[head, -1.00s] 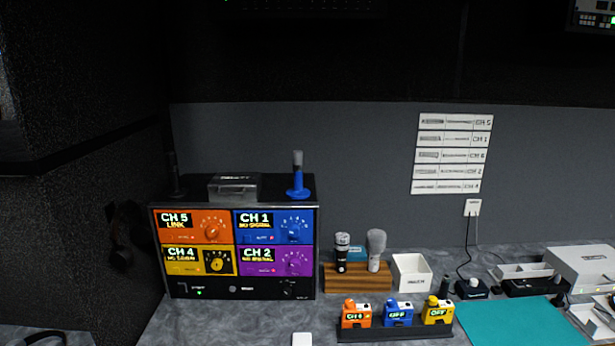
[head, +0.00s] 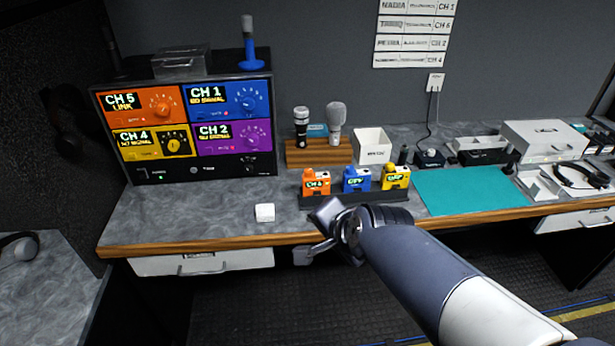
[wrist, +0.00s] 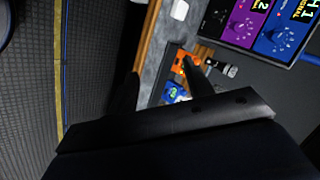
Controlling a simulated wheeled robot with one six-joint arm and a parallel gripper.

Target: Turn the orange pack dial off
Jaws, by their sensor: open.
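The orange pack (head: 316,183) stands leftmost in a dark rack (head: 345,199) on the counter, its small screen lit with what reads as CH 6. In the wrist view the orange pack (wrist: 183,62) shows partly behind a finger. A blue pack (head: 356,180) and a yellow pack (head: 395,177) stand to its right, with screens that seem to read OFF. The orange pack's dial is too small to read. My gripper (head: 314,234) is open and empty, in front of the rack by the counter's front edge, apart from the packs.
A rack unit with colored channel panels (head: 185,118) stands at the left. A wooden block (head: 318,154) with two microphones and a white box (head: 372,146) stand behind the packs. A white object (head: 265,212) lies left of the rack. A teal mat (head: 470,191) lies clear at the right.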

